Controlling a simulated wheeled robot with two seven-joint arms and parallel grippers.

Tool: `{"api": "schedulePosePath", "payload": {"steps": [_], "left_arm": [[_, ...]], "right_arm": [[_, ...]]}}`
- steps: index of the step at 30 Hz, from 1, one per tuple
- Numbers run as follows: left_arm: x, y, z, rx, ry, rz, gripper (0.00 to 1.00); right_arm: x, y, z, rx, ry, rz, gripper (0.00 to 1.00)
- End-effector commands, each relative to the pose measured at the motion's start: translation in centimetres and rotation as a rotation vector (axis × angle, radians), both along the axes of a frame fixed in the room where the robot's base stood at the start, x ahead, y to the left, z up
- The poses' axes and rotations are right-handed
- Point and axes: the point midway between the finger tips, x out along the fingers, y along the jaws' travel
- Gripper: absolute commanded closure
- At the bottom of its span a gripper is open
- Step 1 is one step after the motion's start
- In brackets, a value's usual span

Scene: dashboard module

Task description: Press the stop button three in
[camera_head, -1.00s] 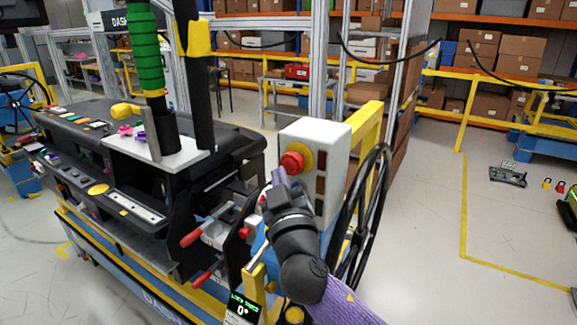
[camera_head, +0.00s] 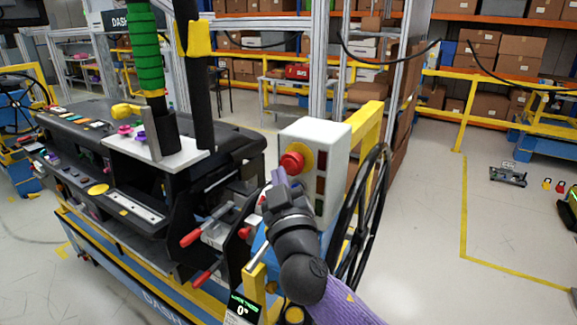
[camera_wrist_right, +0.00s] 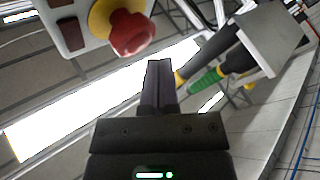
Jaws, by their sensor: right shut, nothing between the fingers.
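The red stop button (camera_head: 292,162) sits on a yellow disc on the left-hand face of the white control box (camera_head: 329,144). It also shows at the top of the right wrist view (camera_wrist_right: 132,33), large and near. My right gripper (camera_head: 278,177) is shut and empty. In the head view its fingertips appear just below and left of the button. In the right wrist view the shut fingers (camera_wrist_right: 158,72) point up, and their tips lie below the button, with a visible gap. My left gripper is not in view.
The black dashboard module (camera_head: 150,180) stands on a blue and yellow cart at left, with red-tipped levers (camera_head: 191,238) near my arm. A black steering wheel (camera_head: 368,210) stands right of the box, beside a yellow post (camera_head: 369,130). The floor at right is mostly clear.

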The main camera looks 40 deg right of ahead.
Motion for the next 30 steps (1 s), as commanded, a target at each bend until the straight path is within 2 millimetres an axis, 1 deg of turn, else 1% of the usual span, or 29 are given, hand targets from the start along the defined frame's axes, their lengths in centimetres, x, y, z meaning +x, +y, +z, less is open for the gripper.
{"api": "schedulePosePath", "payload": {"steps": [14, 21, 30], "left_arm": [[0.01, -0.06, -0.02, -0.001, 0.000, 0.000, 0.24], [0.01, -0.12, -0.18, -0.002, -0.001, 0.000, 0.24], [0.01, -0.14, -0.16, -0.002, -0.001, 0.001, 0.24]], "right_arm": [[0.02, -0.04, -0.01, 0.000, 0.000, 0.000, 1.00], [0.29, -0.76, -0.02, 0.000, -0.001, -0.001, 1.00], [0.31, -0.79, 0.02, 0.000, 0.000, 0.000, 1.00]]}}
